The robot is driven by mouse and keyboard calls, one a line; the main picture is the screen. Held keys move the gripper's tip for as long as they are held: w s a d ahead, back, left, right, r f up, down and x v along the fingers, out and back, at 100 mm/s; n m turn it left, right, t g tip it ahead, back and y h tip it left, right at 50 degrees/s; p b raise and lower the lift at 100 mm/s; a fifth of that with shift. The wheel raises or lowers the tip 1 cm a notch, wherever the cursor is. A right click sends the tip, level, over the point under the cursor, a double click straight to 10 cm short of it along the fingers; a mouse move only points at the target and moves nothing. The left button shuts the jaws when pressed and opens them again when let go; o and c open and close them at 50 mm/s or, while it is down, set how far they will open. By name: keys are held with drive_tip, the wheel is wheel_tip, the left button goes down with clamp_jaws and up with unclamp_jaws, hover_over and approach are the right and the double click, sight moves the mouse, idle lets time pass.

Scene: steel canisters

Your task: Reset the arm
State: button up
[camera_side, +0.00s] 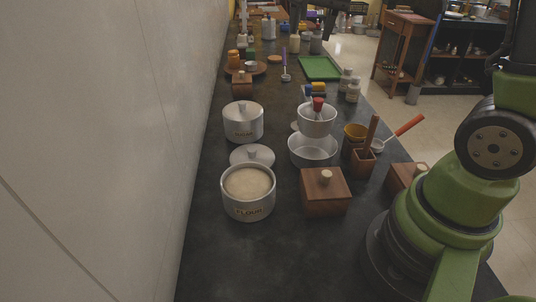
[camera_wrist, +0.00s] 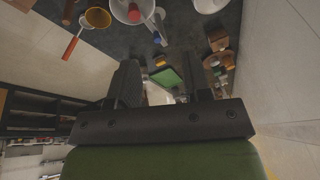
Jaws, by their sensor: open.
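The flour canister (camera_side: 248,209) stands open on the dark counter in the side view, its pale contents showing. A steel lid (camera_side: 252,155) lies just behind it. The lidded canister (camera_side: 243,126) stands farther back along the wall side. My gripper (camera_wrist: 163,82) shows in the wrist view with its two dark fingers apart and nothing visibly held between them. It is clear of the counter items, with the green tray (camera_wrist: 166,79) seen beyond the fingers. In the side view my arm rises out of the frame at the right; I cannot clearly make out the gripper there.
A wooden box (camera_side: 326,198) with a knob, a wide steel bowl (camera_side: 312,154), a steel pot (camera_side: 317,124) and a wooden holder (camera_side: 361,163) crowd the right side. An orange-handled ladle (camera_side: 405,130) sticks out there. A wall (camera_side: 110,150) bounds the left. The near counter is clear.

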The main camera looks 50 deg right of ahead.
drive_tip(key=s+a+n+t+y, duration=0.4)
drive_tip(key=s+a+n, duration=0.4)
drive_tip(key=s, duration=0.6)
drive_tip(key=shift+s+a+r+n, duration=0.3)
drive_tip(key=shift+a+r, duration=0.15)
drive_tip(key=shift+a, duration=0.15)
